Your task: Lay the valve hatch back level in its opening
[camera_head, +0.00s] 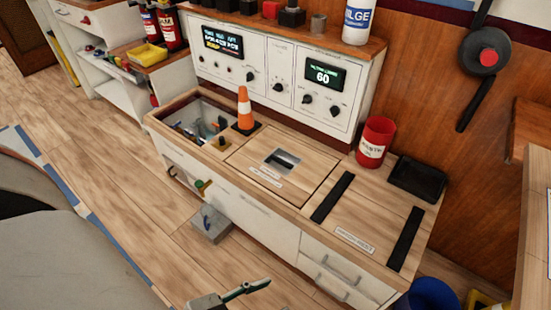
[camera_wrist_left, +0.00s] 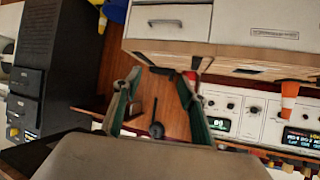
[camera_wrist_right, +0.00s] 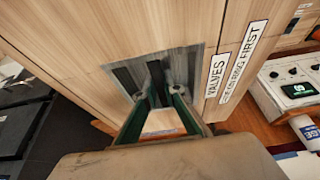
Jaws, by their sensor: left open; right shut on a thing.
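The valve hatch (camera_head: 305,178) is a square wooden panel in the counter, with a grey recess and a white label. In the head view it looks nearly flat, with dark lines at its edges; I cannot tell if it is fully level. The right wrist view shows the labelled panel (camera_wrist_right: 100,30) close up. There my right gripper (camera_wrist_right: 159,91) reaches into the recess, shut on its dark bar. That gripper does not show in the head view. My left gripper (camera_wrist_left: 156,80) is open and empty in front of the counter; part shows at the head view's bottom edge (camera_head: 232,294).
An open compartment (camera_head: 178,113) with fittings lies left of the hatch. An orange cone (camera_head: 244,105) stands by the hatch's back-left corner. A red can (camera_head: 375,142) and black tray (camera_head: 417,178) stand to the right. A control panel (camera_head: 272,73) rises behind.

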